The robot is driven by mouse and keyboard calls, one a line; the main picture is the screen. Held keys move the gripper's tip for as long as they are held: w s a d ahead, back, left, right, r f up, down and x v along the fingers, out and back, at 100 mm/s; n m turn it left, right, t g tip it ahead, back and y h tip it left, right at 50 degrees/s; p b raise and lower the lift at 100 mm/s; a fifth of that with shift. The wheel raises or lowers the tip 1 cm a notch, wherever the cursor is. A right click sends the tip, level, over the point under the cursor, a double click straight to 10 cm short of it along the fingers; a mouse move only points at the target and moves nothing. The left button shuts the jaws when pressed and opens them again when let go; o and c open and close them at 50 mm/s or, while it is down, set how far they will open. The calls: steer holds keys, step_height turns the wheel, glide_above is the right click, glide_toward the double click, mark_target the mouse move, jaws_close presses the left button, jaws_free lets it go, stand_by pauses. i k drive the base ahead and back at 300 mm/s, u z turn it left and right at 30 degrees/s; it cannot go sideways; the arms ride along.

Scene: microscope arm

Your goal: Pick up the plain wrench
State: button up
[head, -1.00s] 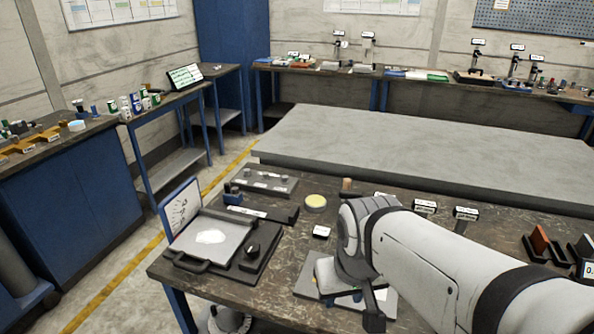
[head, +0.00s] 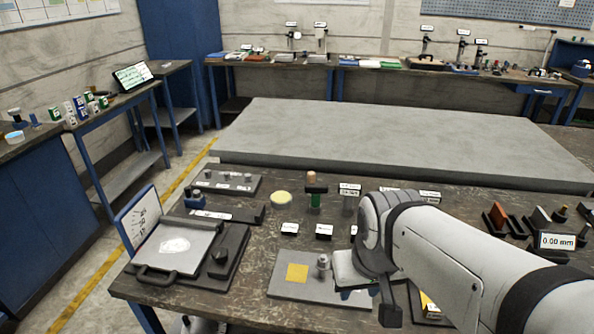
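I cannot pick out a plain wrench in the head view. My gripper (head: 357,294) is at the end of my white arm, low over the near bench. My arm covers the right part of the bench top.
On the near bench (head: 180,309) are a grey plate (head: 281,290) with a yellow square (head: 297,272), a scale-like tray device (head: 158,262), a yellow disc (head: 281,198), and a readout block (head: 557,241). A large grey slab (head: 400,140) lies behind. Bare bench shows between the tray device and the plate.

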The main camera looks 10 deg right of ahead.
mark_target(317, 191)
steer(key=z, duration=2.05)
steer(key=k, duration=1.05)
steer(key=u, duration=1.4)
steer(key=i, duration=1)
steer(key=u, duration=0.1)
